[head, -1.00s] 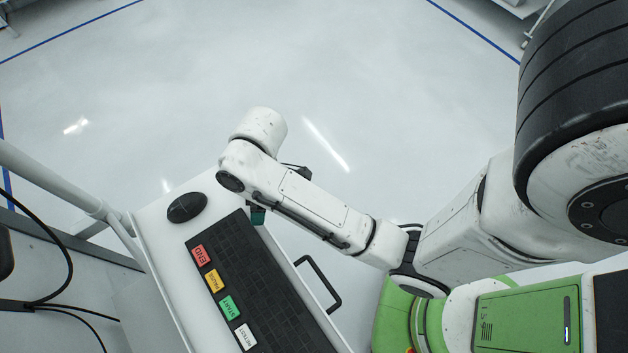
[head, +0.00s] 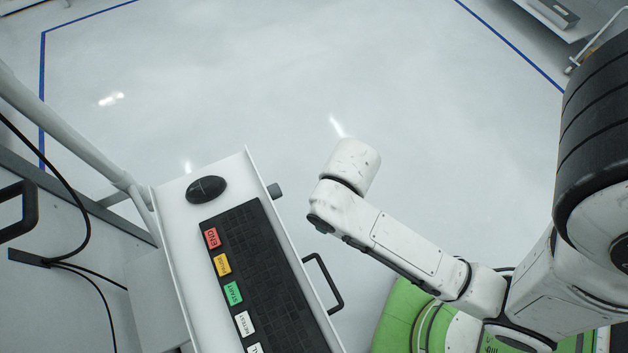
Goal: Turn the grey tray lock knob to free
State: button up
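A small grey knob-like piece (head: 274,190) sticks out from the right side of the white keyboard shelf, near its far corner. I cannot tell for sure whether it is the tray lock knob, and no marking or pointer on it is readable. My white arm reaches in from the lower right and ends, in this view, to the right of that piece with floor showing between them. My gripper and its fingers do not show; the arm's own links may hide them.
The white shelf (head: 168,240) carries a black keyboard (head: 262,250) with END, PAUSE, START and RETEST keys and a black mouse (head: 206,189). A black handle (head: 335,283) juts from the shelf's right side. White pipe and dark cables are at left. Floor beyond is clear.

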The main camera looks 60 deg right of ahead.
aim_at(273, 190)
jog(key=k+l+u, duration=0.4)
jog(key=l, duration=0.2)
jog(key=k+l+u, duration=0.35)
jog(key=k+l, duration=0.05)
jog(key=l, duration=0.1)
